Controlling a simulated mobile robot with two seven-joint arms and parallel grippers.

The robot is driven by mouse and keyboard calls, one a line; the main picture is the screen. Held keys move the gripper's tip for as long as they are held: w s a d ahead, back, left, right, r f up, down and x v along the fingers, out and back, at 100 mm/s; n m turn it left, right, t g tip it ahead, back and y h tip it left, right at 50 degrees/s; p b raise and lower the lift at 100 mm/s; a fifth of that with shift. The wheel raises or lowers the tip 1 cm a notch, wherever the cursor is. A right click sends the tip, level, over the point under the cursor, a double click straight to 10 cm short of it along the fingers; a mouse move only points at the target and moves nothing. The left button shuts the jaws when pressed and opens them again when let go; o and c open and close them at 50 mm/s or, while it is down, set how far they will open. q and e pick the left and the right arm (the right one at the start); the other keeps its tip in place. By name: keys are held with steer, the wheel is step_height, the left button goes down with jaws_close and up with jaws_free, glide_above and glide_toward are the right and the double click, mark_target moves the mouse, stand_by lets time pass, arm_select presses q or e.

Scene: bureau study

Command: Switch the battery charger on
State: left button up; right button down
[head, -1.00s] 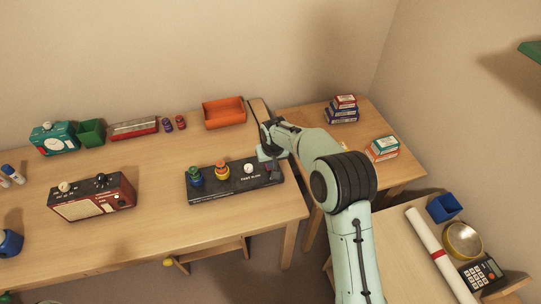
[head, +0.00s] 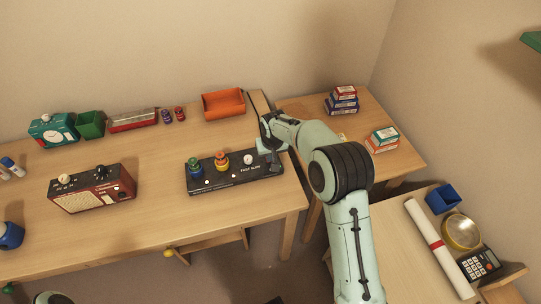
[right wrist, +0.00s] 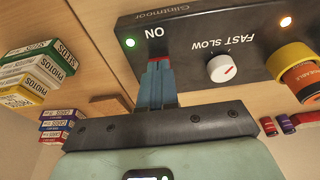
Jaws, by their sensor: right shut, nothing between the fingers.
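The battery charger (head: 232,179) is a long black box on the desk. It carries a green-and-blue cell (head: 195,168), a red-and-yellow cell (head: 221,162) and a white FAST/SLOW dial (head: 248,159). Contact is hard to tell. My left gripper is out of view.
A red radio (head: 92,188) stands left of the charger. Stacked boxes (head: 382,138) sit on the right-hand table. Desk in front of the charger is clear.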

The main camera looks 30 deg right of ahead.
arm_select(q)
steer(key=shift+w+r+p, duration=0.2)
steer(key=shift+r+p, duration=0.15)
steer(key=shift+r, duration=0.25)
arm_select(e)
steer(key=shift+w+d+r, duration=0.15)
steer(key=shift+w+r, duration=0.1)
steer(key=shift+w, duration=0.25)
steer(key=shift+r, duration=0.1)
steer(key=shift+r+p, duration=0.3)
steer(key=shift+r, duration=0.1)
steer(key=v, duration=0.1)
steer(key=p+v, duration=0.2)
steer(key=shift+w+d+r, duration=0.15)
steer(key=shift+w+r, duration=0.1)
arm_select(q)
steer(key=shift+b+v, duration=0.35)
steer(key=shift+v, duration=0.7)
arm_select(e)
steer(key=s+a+r, duration=0.1)
steer(key=s+r, duration=0.4)
steer(key=r, duration=0.3)
steer(key=shift+a+r, duration=0.15)
steer(key=shift+r, duration=0.1)
